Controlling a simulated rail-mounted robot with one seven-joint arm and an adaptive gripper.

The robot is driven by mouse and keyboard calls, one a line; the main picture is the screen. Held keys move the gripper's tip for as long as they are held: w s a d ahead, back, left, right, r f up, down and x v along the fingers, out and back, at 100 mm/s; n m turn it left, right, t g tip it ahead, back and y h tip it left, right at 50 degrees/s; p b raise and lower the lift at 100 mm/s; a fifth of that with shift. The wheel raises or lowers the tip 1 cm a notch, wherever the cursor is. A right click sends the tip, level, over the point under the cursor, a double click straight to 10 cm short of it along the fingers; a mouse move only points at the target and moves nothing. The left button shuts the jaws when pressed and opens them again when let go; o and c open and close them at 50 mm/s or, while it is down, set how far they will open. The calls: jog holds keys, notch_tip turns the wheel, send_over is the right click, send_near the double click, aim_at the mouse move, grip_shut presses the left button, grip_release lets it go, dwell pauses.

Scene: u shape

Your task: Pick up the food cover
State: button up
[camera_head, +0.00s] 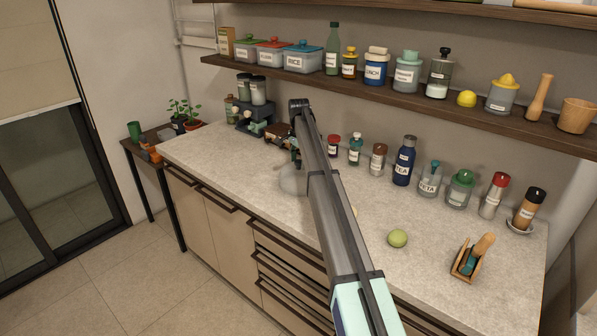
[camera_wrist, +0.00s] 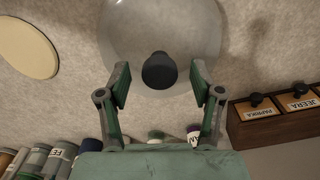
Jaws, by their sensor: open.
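The food cover (camera_wrist: 200,30) is a clear glass dome with a round black knob (camera_wrist: 159,71). It rests on the grey counter, and its upper edge is cut off in the wrist view. In the head view the food cover (camera_head: 291,181) shows as a pale dome on the counter, partly hidden by my arm. My gripper (camera_wrist: 160,84) is open, with one finger on each side of the knob and a gap on both sides. In the head view my gripper (camera_head: 295,153) is over the dome, mostly hidden by my arm.
A wooden spice drawer box (camera_wrist: 275,118) stands right of the dome in the wrist view. A pale yellow disc (camera_wrist: 28,48) lies left. Several jars and bottles, including a dark blue bottle (camera_head: 404,163), line the counter's back. A wall shelf (camera_head: 380,92) overhangs it. The counter's front left is clear.

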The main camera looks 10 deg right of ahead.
jog(key=shift+f, duration=0.4)
grip_shut()
jog(key=shift+r, duration=0.1)
